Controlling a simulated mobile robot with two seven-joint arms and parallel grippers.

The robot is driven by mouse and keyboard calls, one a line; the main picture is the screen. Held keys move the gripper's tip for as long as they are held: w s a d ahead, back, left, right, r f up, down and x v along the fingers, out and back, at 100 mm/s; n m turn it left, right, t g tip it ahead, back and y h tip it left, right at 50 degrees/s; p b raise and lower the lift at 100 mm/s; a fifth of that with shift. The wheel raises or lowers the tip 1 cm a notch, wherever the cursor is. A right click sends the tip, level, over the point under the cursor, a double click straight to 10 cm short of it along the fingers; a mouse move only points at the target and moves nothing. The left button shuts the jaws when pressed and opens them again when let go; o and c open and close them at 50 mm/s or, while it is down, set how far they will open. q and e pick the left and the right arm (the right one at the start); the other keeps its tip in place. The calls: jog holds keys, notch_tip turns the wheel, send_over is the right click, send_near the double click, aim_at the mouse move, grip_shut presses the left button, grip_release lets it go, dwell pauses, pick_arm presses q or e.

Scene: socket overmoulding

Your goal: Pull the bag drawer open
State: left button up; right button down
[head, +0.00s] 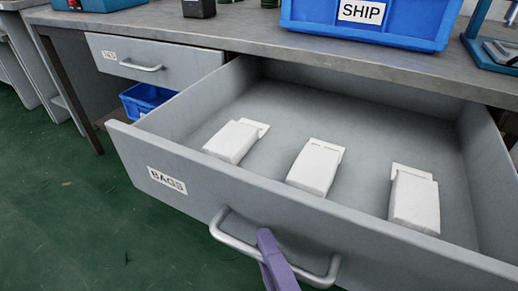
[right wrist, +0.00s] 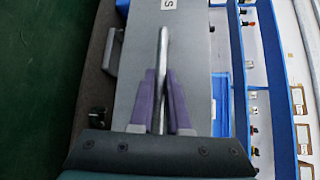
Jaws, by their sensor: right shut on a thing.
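The grey bag drawer (head: 165,158), marked with a white BAGS label (head: 167,180), stands pulled far out from under the worktop in the head view. Three white packs lie inside it: left (head: 232,142), middle (head: 314,169) and right (head: 414,202). My right gripper (head: 268,242) is at the drawer's metal bar handle (head: 233,241), right of the handle's middle. In the right wrist view, its purple fingers (right wrist: 161,76) are shut on the bar (right wrist: 163,50), one on each side. My left gripper is not in view.
A second drawer (head: 112,56) at the left is shut. A blue bin (head: 146,100) sits below it. On the worktop (head: 230,30) stand a blue SHIP crate (head: 300,17) and a dark container (head: 199,8). Green floor (head: 75,215) lies clear at the front left.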

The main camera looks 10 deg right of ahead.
jog(key=shift+a, duration=0.1)
jog(key=c, duration=0.9)
grip_release()
jog(key=shift+s, duration=0.1)
jog(key=p+v, duration=0.2)
jog(key=v, duration=0.8)
